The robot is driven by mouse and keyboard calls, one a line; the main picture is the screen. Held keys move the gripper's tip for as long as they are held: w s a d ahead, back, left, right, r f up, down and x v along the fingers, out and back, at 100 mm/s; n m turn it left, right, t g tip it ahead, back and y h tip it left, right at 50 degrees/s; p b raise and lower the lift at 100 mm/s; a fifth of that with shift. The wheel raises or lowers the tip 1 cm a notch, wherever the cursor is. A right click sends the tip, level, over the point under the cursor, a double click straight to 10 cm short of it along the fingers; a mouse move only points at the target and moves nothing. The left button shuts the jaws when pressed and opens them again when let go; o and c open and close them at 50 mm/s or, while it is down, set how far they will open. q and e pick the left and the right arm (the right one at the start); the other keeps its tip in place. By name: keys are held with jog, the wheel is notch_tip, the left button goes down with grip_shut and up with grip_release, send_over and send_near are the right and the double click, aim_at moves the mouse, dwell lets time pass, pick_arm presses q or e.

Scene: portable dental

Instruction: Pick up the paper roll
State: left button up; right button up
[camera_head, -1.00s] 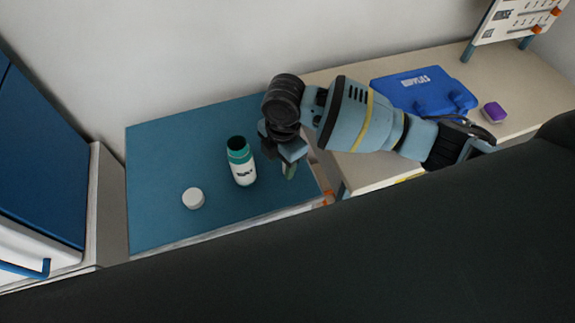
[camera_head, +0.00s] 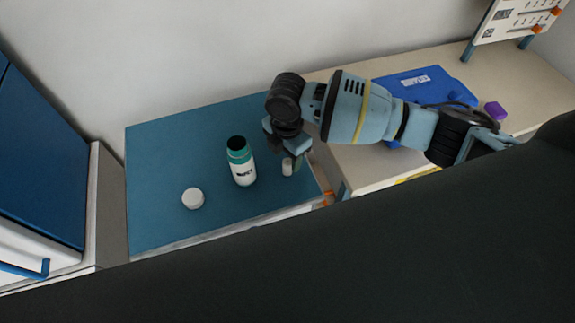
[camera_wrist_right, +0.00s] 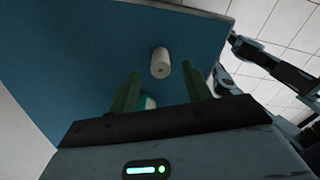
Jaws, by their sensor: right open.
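The paper roll (camera_head: 193,198) is a short white cylinder standing on the blue table top, left of the bottle. In the right wrist view it (camera_wrist_right: 160,65) shows a small dark hole in its end, beyond and between the fingertips. My right gripper (camera_head: 292,165) points down over the table's right part, with the bottle between it and the roll. Its two green fingers (camera_wrist_right: 162,84) are apart, with nothing held. My left gripper is not identifiable in any view.
A white bottle with a teal top (camera_head: 241,163) stands between gripper and roll; it is partly hidden in the wrist view (camera_wrist_right: 147,102). A blue case (camera_head: 430,84) and purple block (camera_head: 495,111) lie on the beige counter (camera_head: 530,78). The blue table's left part is clear.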

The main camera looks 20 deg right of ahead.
aim_at(288, 162)
jog(key=shift+d+f, duration=0.1)
jog(key=shift+f, duration=1.9)
jog(key=shift+c, duration=0.3)
jog(key=c, duration=1)
